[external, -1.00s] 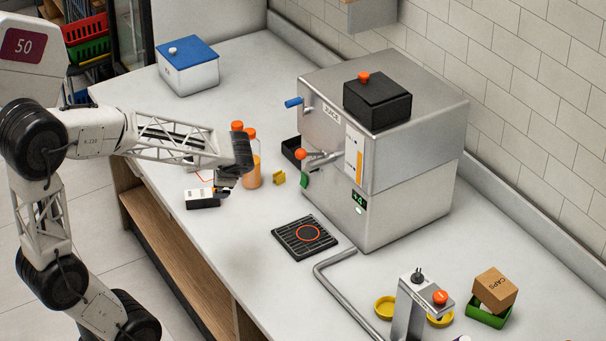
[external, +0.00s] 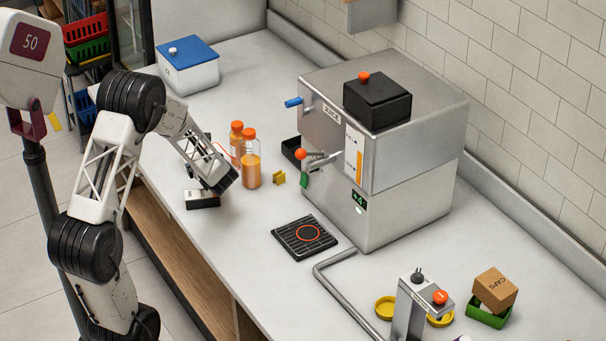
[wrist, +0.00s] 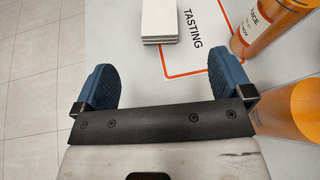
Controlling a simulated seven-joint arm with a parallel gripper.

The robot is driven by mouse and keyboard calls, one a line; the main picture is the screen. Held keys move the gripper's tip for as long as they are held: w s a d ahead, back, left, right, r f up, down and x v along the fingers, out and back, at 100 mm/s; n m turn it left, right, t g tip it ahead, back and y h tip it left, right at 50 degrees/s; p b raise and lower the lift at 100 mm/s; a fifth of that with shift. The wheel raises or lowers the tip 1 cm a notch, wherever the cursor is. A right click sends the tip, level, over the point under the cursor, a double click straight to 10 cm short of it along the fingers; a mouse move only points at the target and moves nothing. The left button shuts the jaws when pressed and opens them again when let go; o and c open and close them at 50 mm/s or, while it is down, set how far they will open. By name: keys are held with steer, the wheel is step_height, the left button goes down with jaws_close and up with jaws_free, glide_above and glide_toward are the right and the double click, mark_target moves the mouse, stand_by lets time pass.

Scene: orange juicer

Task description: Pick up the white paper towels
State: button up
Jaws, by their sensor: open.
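The white paper towels (wrist: 160,20) show as a small pale stack with dark-edged layers at the top middle of the wrist view. They lie on the counter beside the "TASTING" marking. My gripper (wrist: 163,68) is open, with its blue fingers spread and nothing between them. The stack is beyond the fingertips, apart from them, and roughly centred between them. In the external view my forearm and hand are low over the counter's left edge. I cannot make out the towels clearly there, as my arm covers part of that spot.
Two orange-capped juice bottles (external: 250,160) stand close to the right of my gripper; one is almost beside the right finger (wrist: 290,105). The steel juicer (external: 385,150) stands further right. A white box with a blue lid (external: 188,65) is at the back. The counter's edge is at left.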

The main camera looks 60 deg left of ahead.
steer(key=a+f, duration=0.1)
steer(key=a+f+m, duration=0.1)
steer(key=shift+f+t, duration=0.3)
steer(key=shift+f, duration=0.1)
steer(key=shift+x, duration=3.4)
steer(key=shift+s, duration=0.1)
steer(key=shift+x, duration=2.6)
steer(key=shift+s, duration=0.15)
steer(key=shift+c, duration=0.3)
steer(key=c, duration=0.9)
